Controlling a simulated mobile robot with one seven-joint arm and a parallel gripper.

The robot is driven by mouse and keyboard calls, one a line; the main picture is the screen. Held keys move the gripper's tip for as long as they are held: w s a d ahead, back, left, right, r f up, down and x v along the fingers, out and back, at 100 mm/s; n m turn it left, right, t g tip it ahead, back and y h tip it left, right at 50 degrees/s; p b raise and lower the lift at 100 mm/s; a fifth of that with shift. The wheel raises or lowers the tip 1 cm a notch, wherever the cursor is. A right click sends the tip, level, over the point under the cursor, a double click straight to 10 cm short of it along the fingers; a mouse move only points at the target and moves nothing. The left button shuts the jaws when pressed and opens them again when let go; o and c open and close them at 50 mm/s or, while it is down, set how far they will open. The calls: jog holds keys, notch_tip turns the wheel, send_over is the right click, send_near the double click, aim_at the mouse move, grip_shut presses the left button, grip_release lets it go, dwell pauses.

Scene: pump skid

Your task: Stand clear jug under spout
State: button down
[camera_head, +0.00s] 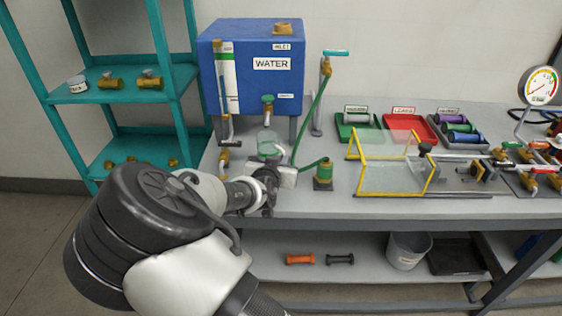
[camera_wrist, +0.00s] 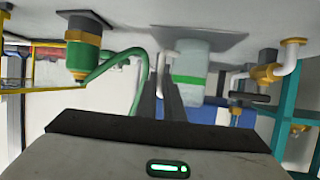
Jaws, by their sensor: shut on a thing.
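The clear jug (camera_head: 268,138) has a green band and is near the front of the blue water tank (camera_head: 238,62). The gripped part is hidden.
A green and brass fitting (camera_head: 323,172) with a green hose stands right of the jug. Brass pipework (camera_head: 224,158) is to its left. A yellow-framed clear guard (camera_head: 392,175) and coloured trays (camera_head: 405,128) lie farther right. A teal shelf (camera_head: 120,96) stands left.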

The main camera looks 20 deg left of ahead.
jog(key=c, duration=1.9)
grip_release()
jog(key=shift+f, duration=0.1)
jog(key=p+v, duration=0.2)
jog(key=v, duration=1)
jog(key=shift+r, duration=0.2)
